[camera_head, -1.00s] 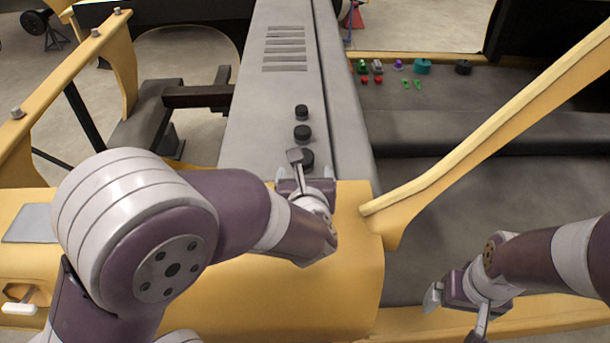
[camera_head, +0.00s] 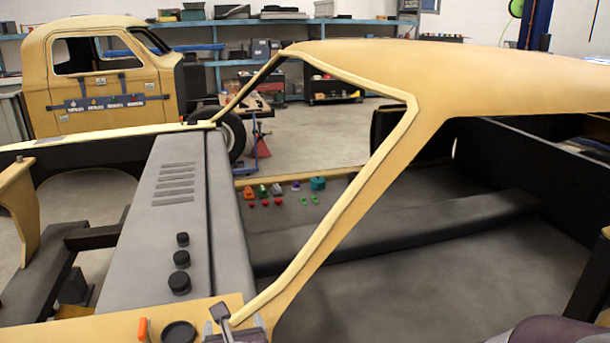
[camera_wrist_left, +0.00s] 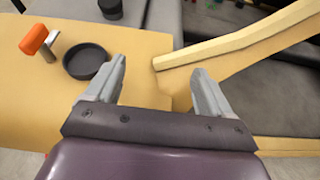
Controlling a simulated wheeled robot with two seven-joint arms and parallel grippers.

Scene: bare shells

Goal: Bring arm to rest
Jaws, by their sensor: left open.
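My left gripper (camera_head: 234,322) shows at the bottom edge of the head view, just over the near yellow body panel (camera_head: 80,328). In the left wrist view my left gripper (camera_wrist_left: 160,70) has its two grey fingers spread apart with nothing between them. An orange-handled object (camera_wrist_left: 36,40) and a dark round dish (camera_wrist_left: 87,61) sit on the yellow panel left of the fingers. The foot of a yellow pillar (camera_wrist_left: 172,62) lies just beyond the fingers. Part of my right arm (camera_head: 550,332) shows at the bottom right; its gripper is outside the view.
Black round knobs (camera_head: 181,258) stand in a row on the grey hood panel (camera_head: 170,215). Small coloured items (camera_head: 264,192) lie on the dark ledge. The yellow pillar (camera_head: 345,215) slants up to the roof (camera_head: 430,70). A yellow truck (camera_head: 100,80) and shelves stand behind.

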